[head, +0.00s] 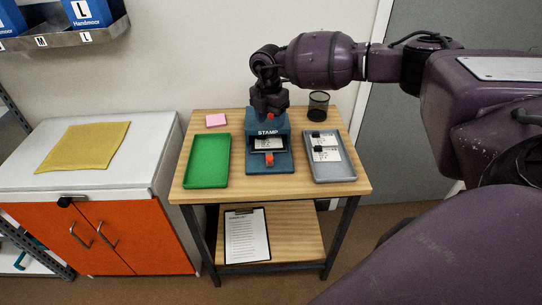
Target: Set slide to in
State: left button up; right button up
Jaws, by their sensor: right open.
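The blue stamp press labelled STAMP (267,132) stands at the back middle of the small wooden table. A slide with an orange knob (269,159) lies at its front, over the blue base. A white card (268,143) lies on the slide, under the front edge of the press. A small red part (270,116) shows on top of the press. My right gripper (269,107) is open, pointing down at the top rear of the press and partly hiding it. I cannot tell whether it touches. My left gripper is not in view.
A green tray (190,178) lies empty left of the press. A grey tray (335,179) with cards and dark objects lies right. A pink notepad (216,120) and black mesh cup (318,107) stand behind. A clipboard (230,253) lies on the lower shelf.

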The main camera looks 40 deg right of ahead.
aim_at(270, 157)
jog(key=shift+m+t, duration=0.3)
jog(key=shift+m, duration=0.2)
jog(key=f, duration=0.6)
jog(key=f+b, duration=0.1)
jog(key=f, duration=0.4)
jog(key=shift+s+a+f, duration=0.2)
jog(key=shift+f, duration=1)
grip_shut()
jog(key=shift+w+d+f+b, duration=0.1)
jog(key=shift+w+d+b, duration=0.35)
jog(key=shift+w, duration=0.25)
jog(key=shift+w+d+f+b, duration=0.1)
jog(key=shift+w+d+b, duration=0.35)
jog(key=shift+w, duration=0.25)
jog(key=shift+w+r, duration=0.15)
jog(key=shift+w, duration=0.05)
jog(key=shift+d+r, duration=0.15)
jog(key=shift+r, duration=0.05)
